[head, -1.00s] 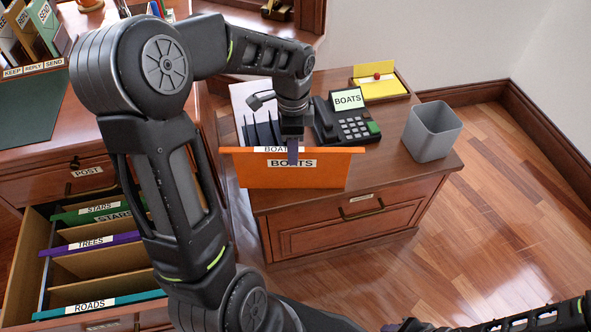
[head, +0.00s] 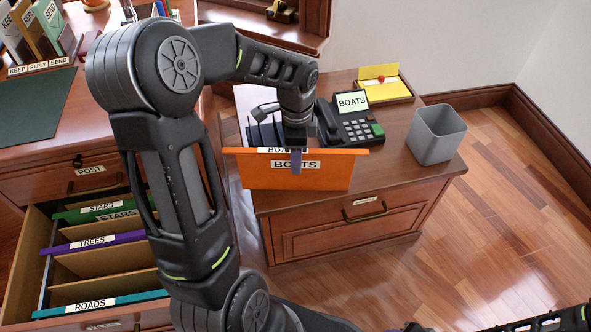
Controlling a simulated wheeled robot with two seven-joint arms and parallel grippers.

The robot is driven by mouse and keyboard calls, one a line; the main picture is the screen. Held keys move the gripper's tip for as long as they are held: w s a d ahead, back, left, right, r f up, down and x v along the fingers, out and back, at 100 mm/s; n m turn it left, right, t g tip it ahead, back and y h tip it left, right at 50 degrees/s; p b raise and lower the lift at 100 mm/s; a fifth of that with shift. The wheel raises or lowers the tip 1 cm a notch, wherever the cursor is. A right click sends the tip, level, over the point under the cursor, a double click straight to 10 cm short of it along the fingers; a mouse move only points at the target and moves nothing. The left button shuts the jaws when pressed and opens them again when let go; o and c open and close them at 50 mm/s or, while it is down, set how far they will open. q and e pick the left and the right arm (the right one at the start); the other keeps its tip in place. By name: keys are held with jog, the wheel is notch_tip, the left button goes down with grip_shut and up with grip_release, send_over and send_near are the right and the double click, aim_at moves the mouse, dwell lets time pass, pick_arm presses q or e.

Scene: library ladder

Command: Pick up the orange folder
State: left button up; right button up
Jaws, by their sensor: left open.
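The orange folder (head: 255,176) stands upright on the small wooden cabinet's left front part, its BOATS label facing me. My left gripper (head: 296,160) points down at the folder's top edge and is open. One purple finger shows in front of the folder's face, over the label; the other finger is hidden. I cannot tell whether the fingers touch the folder. Of my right arm, only a dark strip shows along the bottom right edge. A small part of what may be my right gripper (head: 416,327) shows there, too cut off to read.
A dark rack and white sheet are behind the folder. A phone (head: 350,122) with a BOATS screen, a yellow card tray (head: 384,90) and a grey bin (head: 435,135) are to the right. An open drawer of labelled folders (head: 95,262) is at lower left.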

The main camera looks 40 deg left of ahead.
pick_arm(q)
notch_tip(320, 180, down, 5)
jog(key=shift+s+r+b, duration=0.1)
jog(key=shift+b, duration=0.5)
jog(key=shift+c, duration=0.3)
grip_shut()
dwell(0.4)
